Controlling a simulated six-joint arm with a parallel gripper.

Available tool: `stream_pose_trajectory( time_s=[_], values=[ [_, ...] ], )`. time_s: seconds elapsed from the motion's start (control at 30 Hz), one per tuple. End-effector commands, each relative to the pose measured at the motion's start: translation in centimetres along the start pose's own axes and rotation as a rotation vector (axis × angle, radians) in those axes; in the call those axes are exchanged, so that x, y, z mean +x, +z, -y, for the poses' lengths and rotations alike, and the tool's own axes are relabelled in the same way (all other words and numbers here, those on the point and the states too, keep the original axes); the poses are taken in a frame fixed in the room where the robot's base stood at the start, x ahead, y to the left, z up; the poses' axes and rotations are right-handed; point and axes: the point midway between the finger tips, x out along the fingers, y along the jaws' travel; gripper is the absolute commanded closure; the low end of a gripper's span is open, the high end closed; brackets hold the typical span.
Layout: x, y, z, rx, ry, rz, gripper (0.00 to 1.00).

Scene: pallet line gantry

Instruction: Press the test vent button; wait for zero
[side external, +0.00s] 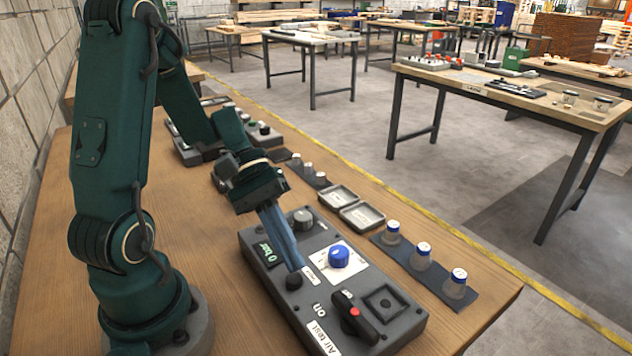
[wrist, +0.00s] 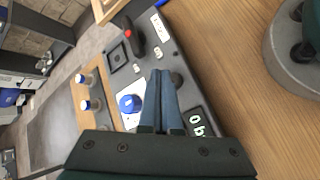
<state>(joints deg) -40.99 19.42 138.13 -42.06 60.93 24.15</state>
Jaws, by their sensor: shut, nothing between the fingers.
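A dark grey air test panel (side external: 325,303) lies on the wooden bench; it also shows in the wrist view (wrist: 151,57). A small black round button (side external: 294,282) stands on it beside a white label. In the wrist view the button (wrist: 177,78) shows just right of my fingertips. My gripper (side external: 298,267) is shut and empty, its blue-grey fingers slanting down to the button. Its fingertips (wrist: 161,73) overlap the button in the side view; I cannot tell whether they touch it. The display (side external: 269,252) reads "0 bar", and shows partly in the wrist view (wrist: 198,122).
A blue knob (side external: 339,256) on a white plate, a grey knob (side external: 303,219) and a black lever with a red part (side external: 353,316) stand close around the fingers. Capped jars (side external: 422,254) and shallow trays (side external: 361,215) sit beyond the panel. The bench front is bare.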

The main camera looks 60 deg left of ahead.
Motion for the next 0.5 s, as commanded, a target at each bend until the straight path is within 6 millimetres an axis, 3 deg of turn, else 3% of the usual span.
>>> stream_pose_trajectory(
  time_s=[0.5],
  values=[
    [-2.9, 2.0, -2.1, 0.003, 0.002, -0.004, 1.0]
  ],
)
